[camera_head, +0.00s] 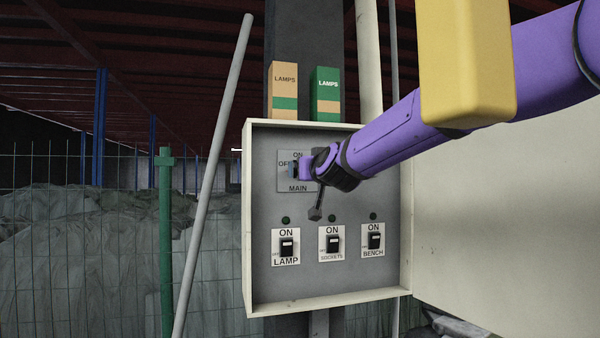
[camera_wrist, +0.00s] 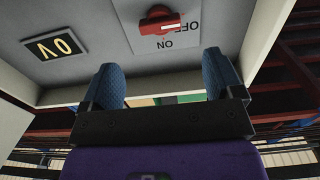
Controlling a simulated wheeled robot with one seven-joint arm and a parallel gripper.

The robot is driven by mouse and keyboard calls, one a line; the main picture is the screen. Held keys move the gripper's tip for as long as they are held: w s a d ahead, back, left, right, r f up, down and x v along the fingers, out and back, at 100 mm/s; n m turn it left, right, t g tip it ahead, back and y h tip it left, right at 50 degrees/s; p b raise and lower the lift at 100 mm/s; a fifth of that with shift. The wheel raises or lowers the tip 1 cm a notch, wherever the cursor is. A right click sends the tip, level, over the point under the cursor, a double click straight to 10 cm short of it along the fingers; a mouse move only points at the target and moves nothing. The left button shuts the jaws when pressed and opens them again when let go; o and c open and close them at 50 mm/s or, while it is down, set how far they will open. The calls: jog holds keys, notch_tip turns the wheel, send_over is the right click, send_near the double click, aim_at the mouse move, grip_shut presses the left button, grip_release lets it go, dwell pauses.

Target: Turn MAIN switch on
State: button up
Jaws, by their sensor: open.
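The MAIN switch is a red rotary knob (camera_wrist: 160,22) on a pale plate (camera_wrist: 164,44) marked ON and OFF. In the wrist view, which is turned over, its white mark points right, toward OFF. In the head view the plate (camera_head: 284,184) is at the panel's upper left, and my gripper hides the knob. My gripper (camera_head: 297,168) is in front of the plate. In the wrist view my gripper (camera_wrist: 160,80) is open, its two blue fingers apart with nothing between them. The knob is beyond the fingertips, apart from both.
Below are three black switches, LAMP (camera_head: 287,244), SOCKETS (camera_head: 333,243) and BENCH (camera_head: 374,240), with dark indicators. The grey box (camera_head: 248,220) has a raised rim. Two LAMPS cartons (camera_head: 284,88) (camera_head: 326,90) stand on top. A display (camera_wrist: 54,44) is beside the knob. The door (camera_head: 490,230) is open at right.

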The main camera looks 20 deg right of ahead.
jog(key=w, duration=0.8)
jog(key=shift+w, duration=0.35)
jog(key=c, duration=0.9)
